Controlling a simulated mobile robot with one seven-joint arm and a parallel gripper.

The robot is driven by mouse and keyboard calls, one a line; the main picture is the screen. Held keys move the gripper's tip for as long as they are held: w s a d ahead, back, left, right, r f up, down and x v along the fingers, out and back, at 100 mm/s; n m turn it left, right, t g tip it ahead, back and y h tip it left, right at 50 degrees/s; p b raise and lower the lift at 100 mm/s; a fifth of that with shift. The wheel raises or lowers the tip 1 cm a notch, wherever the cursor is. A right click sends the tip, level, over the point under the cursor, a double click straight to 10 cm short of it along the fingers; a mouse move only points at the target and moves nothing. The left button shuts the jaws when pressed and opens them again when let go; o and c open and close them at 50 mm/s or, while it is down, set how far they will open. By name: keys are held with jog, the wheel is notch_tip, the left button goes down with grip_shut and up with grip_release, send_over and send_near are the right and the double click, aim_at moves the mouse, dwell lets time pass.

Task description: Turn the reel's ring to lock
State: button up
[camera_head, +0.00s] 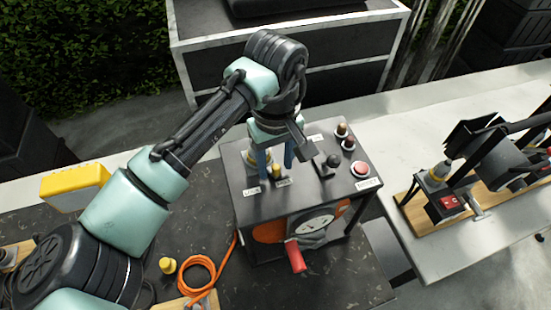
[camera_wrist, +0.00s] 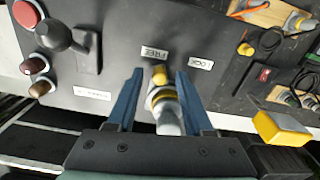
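The reel box (camera_head: 310,190) is a black cabinet with a cable drum behind its open front and a red crank handle (camera_head: 296,256). On its top panel stands a metal fitting with a yellow ring (camera_wrist: 163,97) and a small yellow knob (camera_wrist: 159,72); the knob also shows in the head view (camera_head: 274,171). In the wrist view the knob sits by the FREE label (camera_wrist: 155,52), with the LOCK label (camera_wrist: 201,63) to its right. My gripper (camera_wrist: 160,78) points down with blue fingers apart, one each side of the fitting. It looks open; the lower ring is partly hidden.
A black lever (camera_head: 331,161), a red button (camera_head: 360,168) and domed brown knobs share the panel. An orange cable (camera_head: 200,275) and a yellow plug (camera_head: 167,265) lie on the dark bench. Another reel on a wooden board (camera_head: 480,205) stands at right.

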grip_shut()
dwell(0.3)
jog(key=shift+s+a+m, duration=0.25)
jog(key=shift+a+m, duration=0.05)
jog(key=shift+m, duration=0.7)
jog(key=m, duration=0.1)
jog(key=a+m, duration=0.1)
jog(key=m, duration=0.1)
jog(key=shift+s+a+p, duration=0.15)
jog(key=shift+s+p, duration=0.15)
jog(key=shift+p, duration=0.1)
jog(key=shift+a+m, duration=0.55)
jog(key=shift+m, duration=0.7)
jog(key=shift+a+m, duration=0.5)
jog(key=shift+m, duration=0.75)
jog(key=shift+r, duration=0.1)
grip_release()
